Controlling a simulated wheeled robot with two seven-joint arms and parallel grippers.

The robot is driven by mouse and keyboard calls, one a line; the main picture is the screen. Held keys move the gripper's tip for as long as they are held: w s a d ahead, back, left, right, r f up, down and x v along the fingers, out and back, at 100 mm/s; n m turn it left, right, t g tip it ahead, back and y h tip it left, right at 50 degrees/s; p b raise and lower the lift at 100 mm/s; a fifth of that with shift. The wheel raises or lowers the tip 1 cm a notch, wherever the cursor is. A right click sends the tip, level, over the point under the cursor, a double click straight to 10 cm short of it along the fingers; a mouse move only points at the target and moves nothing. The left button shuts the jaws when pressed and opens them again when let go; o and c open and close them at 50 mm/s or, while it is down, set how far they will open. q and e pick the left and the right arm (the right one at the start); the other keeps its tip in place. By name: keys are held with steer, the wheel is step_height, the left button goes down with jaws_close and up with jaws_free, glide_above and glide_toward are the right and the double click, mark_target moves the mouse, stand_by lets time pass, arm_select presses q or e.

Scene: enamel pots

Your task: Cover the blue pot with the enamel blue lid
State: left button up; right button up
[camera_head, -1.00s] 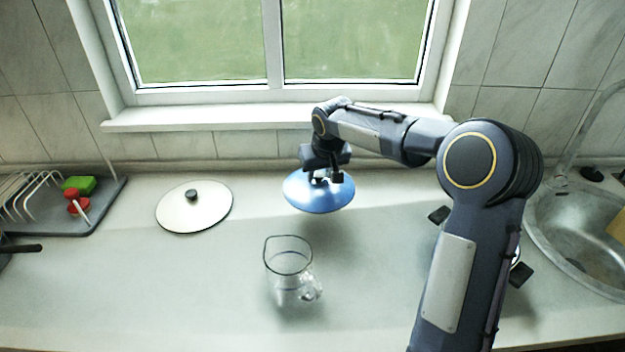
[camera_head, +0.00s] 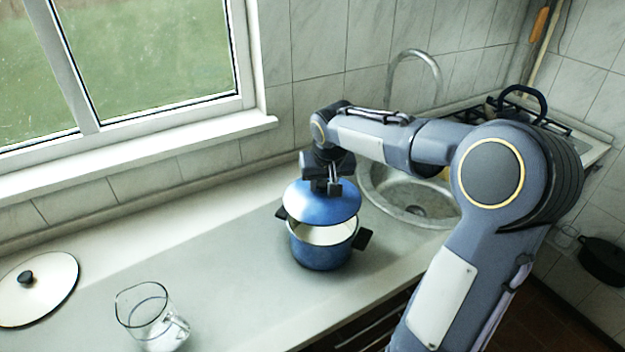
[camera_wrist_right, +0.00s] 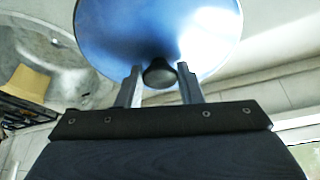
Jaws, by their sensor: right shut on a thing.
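The blue lid (camera_head: 322,205) hangs from my right gripper (camera_head: 322,186), above the back of the blue pot and apart from it as far as I can tell. The gripper is shut on the lid's dark knob, and in the right wrist view the knob (camera_wrist_right: 159,73) sits between the two fingers. The lid (camera_wrist_right: 150,30) also shows there. The blue pot (camera_head: 322,255) stands upright on the counter, with a pale inside and two dark handles. The lid hides the back of its rim. My left gripper is not in view.
A glass jug (camera_head: 150,318) stands on the counter (camera_head: 225,260) to the left. A white lid (camera_head: 50,290) lies farther left. The sink (camera_head: 400,195) and its tap (camera_head: 432,62) are behind the pot on the right. A stove (camera_head: 590,145) is beyond.

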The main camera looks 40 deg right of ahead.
mark_target(325, 195)
steer(key=shift+s+d, duration=0.15)
stand_by(0.3)
steer(key=shift+f+b, duration=2.6)
steer(key=shift+f, duration=0.25)
steer(key=shift+f+b, duration=0.45)
steer(key=o, duration=1)
steer(key=shift+o, duration=0.2)
